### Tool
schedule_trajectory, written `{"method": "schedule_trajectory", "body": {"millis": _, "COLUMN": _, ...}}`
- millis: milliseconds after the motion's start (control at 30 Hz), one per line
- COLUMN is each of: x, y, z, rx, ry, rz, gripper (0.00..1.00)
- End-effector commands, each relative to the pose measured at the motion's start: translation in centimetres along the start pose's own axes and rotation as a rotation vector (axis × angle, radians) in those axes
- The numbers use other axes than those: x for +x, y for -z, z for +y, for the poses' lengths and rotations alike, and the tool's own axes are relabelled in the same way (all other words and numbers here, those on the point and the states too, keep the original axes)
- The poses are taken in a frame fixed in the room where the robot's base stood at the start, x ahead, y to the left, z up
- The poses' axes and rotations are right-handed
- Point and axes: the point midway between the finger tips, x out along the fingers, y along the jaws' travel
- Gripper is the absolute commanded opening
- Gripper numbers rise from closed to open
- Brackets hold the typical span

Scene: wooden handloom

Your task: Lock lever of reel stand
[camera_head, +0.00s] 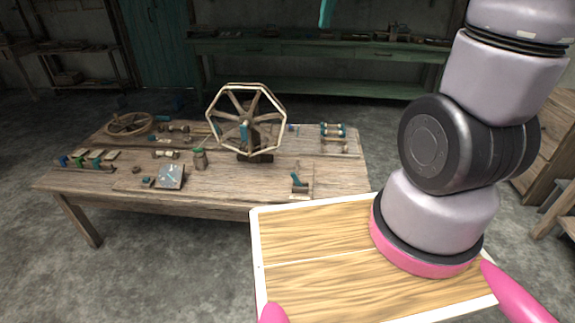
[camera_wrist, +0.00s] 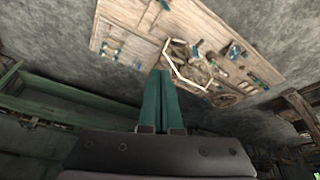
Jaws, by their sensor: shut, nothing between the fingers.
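The reel stand carries an octagonal pale wooden reel (camera_head: 247,87), upright near the middle of the workbench. A blue-teal piece (camera_head: 244,134) shows at the stand behind the reel's spokes. A small block with a tilted teal lever (camera_head: 296,180) sits near the bench's front edge, right of the reel. I cannot tell for sure which is the lock lever. In the wrist view the reel (camera_wrist: 168,62) shows beyond my fingertips, with a dark teal bar (camera_wrist: 198,47) beside it. My gripper (camera_wrist: 160,73) is shut and empty, its teal fingers together. In the head view only a teal tip (camera_head: 326,12) shows, high above the bench.
The workbench (camera_head: 215,198) holds a flat spoked wheel (camera_head: 129,124), spools (camera_head: 333,131), a small jar (camera_head: 200,160) and a grey plate (camera_head: 171,176). A green shelf unit (camera_head: 310,88) stands behind. My wood-topped base lies in front of the bench. Grey floor is free at left.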

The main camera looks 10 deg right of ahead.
Motion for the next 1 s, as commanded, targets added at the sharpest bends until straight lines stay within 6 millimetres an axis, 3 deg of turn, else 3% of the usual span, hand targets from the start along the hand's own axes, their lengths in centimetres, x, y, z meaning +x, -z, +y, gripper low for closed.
{"method": "schedule_trajectory", "body": {"millis": 300, "x": 11.0, "y": 5.2, "z": -1.1, "rx": -0.267, "ry": -0.006, "rz": -0.114, "gripper": 0.0}}
{"method": "schedule_trajectory", "body": {"millis": 533, "x": 20.2, "y": 7.1, "z": -2.5, "rx": -0.461, "ry": 0.008, "rz": -0.188, "gripper": 0.0}}
{"method": "schedule_trajectory", "body": {"millis": 767, "x": 30.2, "y": 7.1, "z": -4.2, "rx": -0.652, "ry": 0.038, "rz": -0.258, "gripper": 0.0}}
{"method": "schedule_trajectory", "body": {"millis": 1000, "x": 40.6, "y": 4.9, "z": -6.3, "rx": -0.841, "ry": 0.082, "rz": -0.322, "gripper": 0.0}}
